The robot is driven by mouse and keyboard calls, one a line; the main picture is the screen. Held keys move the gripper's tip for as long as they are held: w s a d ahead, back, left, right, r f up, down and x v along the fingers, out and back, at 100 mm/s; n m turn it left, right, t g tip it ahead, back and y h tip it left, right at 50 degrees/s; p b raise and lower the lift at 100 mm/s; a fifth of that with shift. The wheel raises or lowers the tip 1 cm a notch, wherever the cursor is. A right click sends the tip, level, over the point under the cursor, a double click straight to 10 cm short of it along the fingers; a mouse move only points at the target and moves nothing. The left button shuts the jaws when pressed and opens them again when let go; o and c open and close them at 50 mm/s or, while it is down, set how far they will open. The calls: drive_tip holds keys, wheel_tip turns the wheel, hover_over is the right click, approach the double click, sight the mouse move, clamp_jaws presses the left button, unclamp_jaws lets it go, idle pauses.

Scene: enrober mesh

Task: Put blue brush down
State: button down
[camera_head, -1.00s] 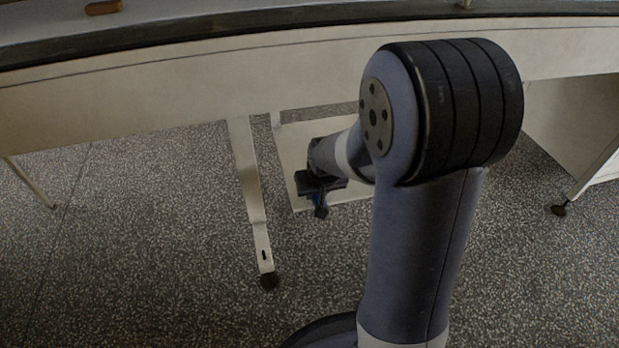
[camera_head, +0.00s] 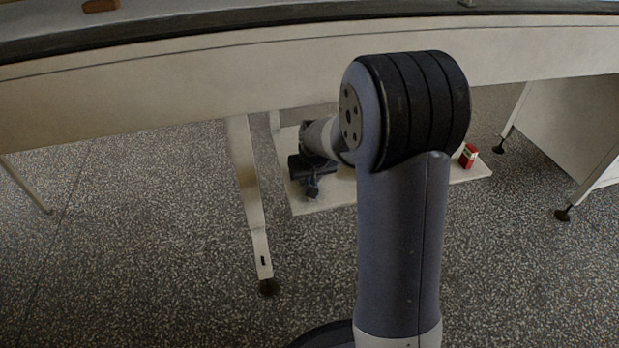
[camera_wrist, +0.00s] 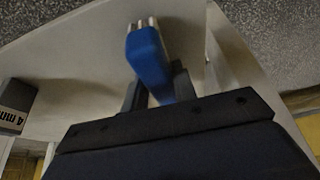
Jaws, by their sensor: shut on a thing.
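The blue brush (camera_wrist: 147,55) is between the fingers of my gripper (camera_wrist: 155,85) in the wrist view. Its blue handle points up in that picture and pale tips show at its top end. My gripper (camera_head: 312,185) is shut on it, above the left part of a white board low under the machine (camera_head: 335,197). In the head view the brush is too dark and small to make out. I cannot tell whether it touches the board.
A red and white box (camera_head: 468,156) stands on the right part of the board. A dark block marked "4 mm" (camera_wrist: 16,105) is at the left of the wrist view. A machine leg (camera_head: 248,200) stands just left of the board.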

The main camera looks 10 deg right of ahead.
drive_tip(key=shift+f, duration=0.15)
drive_tip(key=c, duration=1.1)
unclamp_jaws()
drive_tip(key=shift+c, duration=0.2)
drive_tip(key=shift+r, duration=0.3)
drive_tip(key=s+p, duration=0.3)
drive_tip(key=s, duration=0.9)
drive_tip(key=shift+s+r, duration=0.2)
drive_tip(key=shift+r, duration=0.2)
